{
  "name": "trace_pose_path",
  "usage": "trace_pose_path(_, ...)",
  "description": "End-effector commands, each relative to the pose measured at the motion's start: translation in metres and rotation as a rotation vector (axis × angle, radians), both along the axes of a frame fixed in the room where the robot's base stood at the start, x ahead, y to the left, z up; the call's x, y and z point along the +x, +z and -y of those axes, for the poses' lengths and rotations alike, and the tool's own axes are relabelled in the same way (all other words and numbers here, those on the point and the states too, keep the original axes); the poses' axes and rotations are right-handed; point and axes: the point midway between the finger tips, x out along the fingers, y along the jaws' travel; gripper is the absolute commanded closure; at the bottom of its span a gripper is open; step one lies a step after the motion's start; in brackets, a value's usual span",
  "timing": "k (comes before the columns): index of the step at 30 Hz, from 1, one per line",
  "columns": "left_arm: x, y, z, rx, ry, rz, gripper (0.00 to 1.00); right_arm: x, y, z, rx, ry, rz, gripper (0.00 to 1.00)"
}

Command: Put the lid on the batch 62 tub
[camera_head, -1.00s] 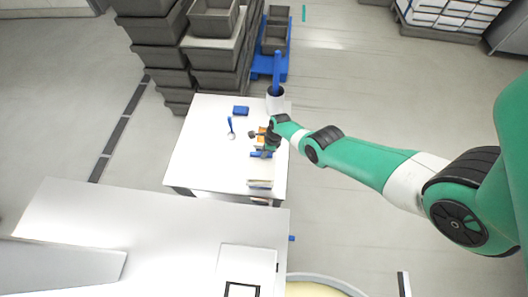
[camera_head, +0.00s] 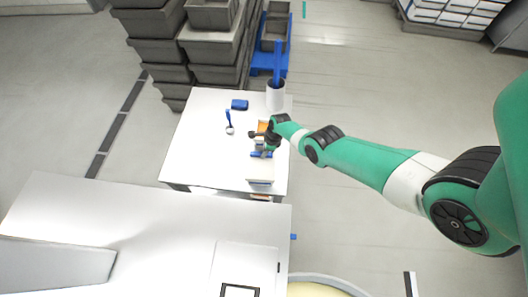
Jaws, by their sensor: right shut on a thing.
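My right gripper (camera_head: 264,140) is over the right part of the small white table. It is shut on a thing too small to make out. An orange patch (camera_head: 262,126) shows just behind it and a small blue piece (camera_head: 258,154) just in front. A pale, flat-topped item (camera_head: 260,172) lies near the table's front right, close to the gripper. I cannot tell which of these is the lid or the batch 62 tub, and no label is readable. The gripper hides part of this area. My left gripper is not in view.
On the small table (camera_head: 205,155) are a blue block (camera_head: 239,104), a blue-handled ladle (camera_head: 229,122) and a white container (camera_head: 275,97) with a blue upright in it. Grey crates (camera_head: 165,55) are stacked behind. A larger white worktop (camera_head: 150,225) stands in front. The table's left part is clear.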

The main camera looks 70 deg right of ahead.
Motion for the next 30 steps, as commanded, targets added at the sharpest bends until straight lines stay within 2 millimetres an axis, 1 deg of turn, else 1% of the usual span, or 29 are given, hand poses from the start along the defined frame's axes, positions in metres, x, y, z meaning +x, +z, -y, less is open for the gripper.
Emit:
trace_pose_path(14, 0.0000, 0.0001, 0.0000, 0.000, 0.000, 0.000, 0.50, -0.0007, -0.0005, 0.0000, 0.000, 0.000, 0.000, 1.00)
trace_pose_path(23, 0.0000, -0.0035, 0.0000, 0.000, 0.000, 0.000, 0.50, -0.0006, -0.0041, 0.0000, 0.000, 0.000, 0.000, 1.00)
trace_pose_path(24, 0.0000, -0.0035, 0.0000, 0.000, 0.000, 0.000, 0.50, -0.0006, -0.0041, 0.0001, 0.000, 0.000, 0.000, 0.75)
trace_pose_path(26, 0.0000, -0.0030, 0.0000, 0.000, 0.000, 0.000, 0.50, -0.0007, -0.0036, 0.0000, 0.000, 0.000, 0.000, 0.64)
trace_pose_path(27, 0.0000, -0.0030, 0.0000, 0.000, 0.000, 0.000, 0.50, -0.0007, -0.0036, 0.0000, 0.000, 0.000, 0.000, 0.57)
trace_pose_path(30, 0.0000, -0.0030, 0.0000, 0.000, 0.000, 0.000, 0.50, -0.0007, -0.0036, 0.0000, 0.000, 0.000, 0.000, 0.41)
